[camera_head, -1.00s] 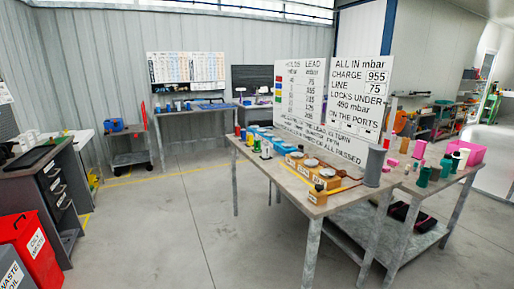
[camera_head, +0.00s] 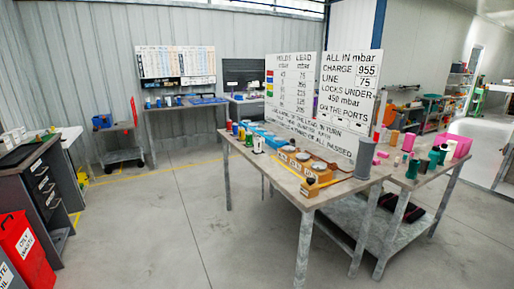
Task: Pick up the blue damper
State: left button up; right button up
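A small blue cylinder (camera_head: 235,128), which may be the blue damper, stands upright on the near table (camera_head: 330,199) at its far left corner. It is in a row with a red cylinder (camera_head: 229,125), a yellow cylinder (camera_head: 241,132), a green one (camera_head: 249,138) and a white one (camera_head: 258,144). Several small blue pieces also stand on the back bench (camera_head: 185,105), too small to tell apart. Neither of my grippers shows in the head view.
Large white sign boards (camera_head: 293,95) stand on the near table behind orange blocks. A grey cylinder (camera_head: 365,158) stands at its right. A dark cabinet (camera_head: 38,190) and a red bin (camera_head: 25,250) are at left. The floor (camera_head: 165,225) between is clear.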

aim_at(235, 126)
jog(key=i+j+z, duration=0.15)
jog(key=z, duration=0.2)
jog(key=i+j+z, duration=0.45)
jog(key=z, duration=0.25)
